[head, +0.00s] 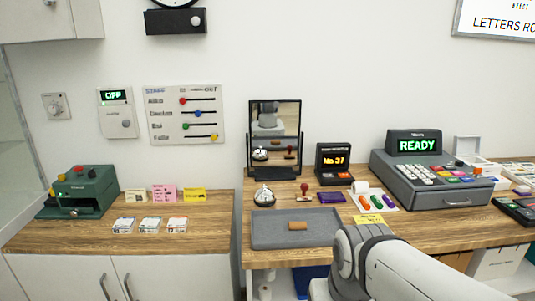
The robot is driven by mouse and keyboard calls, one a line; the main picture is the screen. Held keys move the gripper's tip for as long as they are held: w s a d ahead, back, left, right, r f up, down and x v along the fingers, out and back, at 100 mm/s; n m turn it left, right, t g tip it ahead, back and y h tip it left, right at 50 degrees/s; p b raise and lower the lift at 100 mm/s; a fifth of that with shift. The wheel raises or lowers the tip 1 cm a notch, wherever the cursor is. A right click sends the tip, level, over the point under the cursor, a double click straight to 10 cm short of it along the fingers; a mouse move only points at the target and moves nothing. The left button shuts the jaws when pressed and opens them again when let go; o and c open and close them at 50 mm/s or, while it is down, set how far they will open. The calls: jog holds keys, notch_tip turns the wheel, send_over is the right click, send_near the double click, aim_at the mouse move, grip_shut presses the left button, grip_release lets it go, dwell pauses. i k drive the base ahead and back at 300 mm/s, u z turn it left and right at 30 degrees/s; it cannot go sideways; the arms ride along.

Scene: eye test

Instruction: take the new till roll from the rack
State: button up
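A grey cash register (430,180) with a green "READY" display stands on the right counter. A small white roll-like thing (361,187) lies at the back of a white card with coloured pieces, left of the register. I cannot tell whether it is the new till roll. No rack holding a roll can be made out clearly. My arm (385,265) reaches in from the bottom right, in front of the counter. My gripper cannot be seen, so what it holds is not shown.
A grey tray (262,240) with a small brown piece lies at the right counter's front. A mirror (290,115), an orange-lit "No 37" display (334,160) and a stamp (304,192) stand behind it.

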aim_at(358, 188)
jog(key=k, duration=0.6)
jog(key=z, duration=0.4)
jog(key=i, duration=0.55)
jog(key=z, duration=0.5)
jog(key=i, duration=1.05)
jog(key=u, duration=0.5)
